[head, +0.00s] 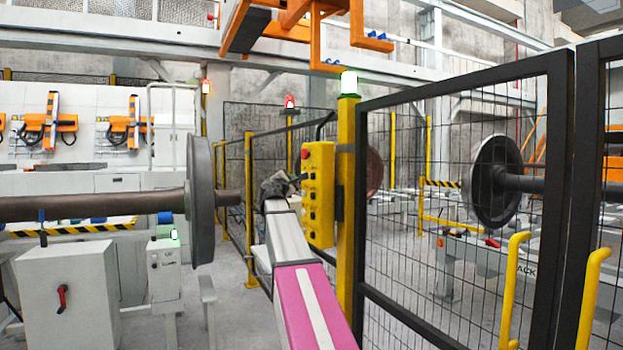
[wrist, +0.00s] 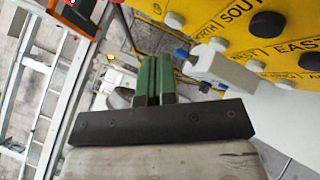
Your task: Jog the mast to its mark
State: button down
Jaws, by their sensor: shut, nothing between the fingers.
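A yellow pendant (head: 319,195) with a column of buttons hangs on a yellow post (head: 347,150) at the middle. In the wrist view the pendant (wrist: 240,25) fills the upper right, with dark and grey buttons and labels including SOUTH and EAST. My gripper (head: 290,180) is just left of the pendant, small and partly unclear in the head view. Its green fingers (wrist: 155,62) are together and empty, beside the pendant's buttons; I cannot tell whether they touch one. An orange overhead frame (head: 357,25), possibly the mast, hangs at the top. I cannot make out its mark.
A wheelset's large wheel (head: 201,200) and axle (head: 90,206) stand left of my arm. A black mesh fence (head: 455,190) closes off the right, with another wheel (head: 492,182) behind it. A grey cabinet (head: 70,295) stands at lower left. Yellow rails (head: 512,290) stand at lower right.

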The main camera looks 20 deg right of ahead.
aim_at(313, 176)
jog(key=shift+d, duration=2.35)
jog(key=shift+d, duration=0.15)
jog(key=shift+w+d, duration=0.1)
jog(key=shift+d, duration=0.15)
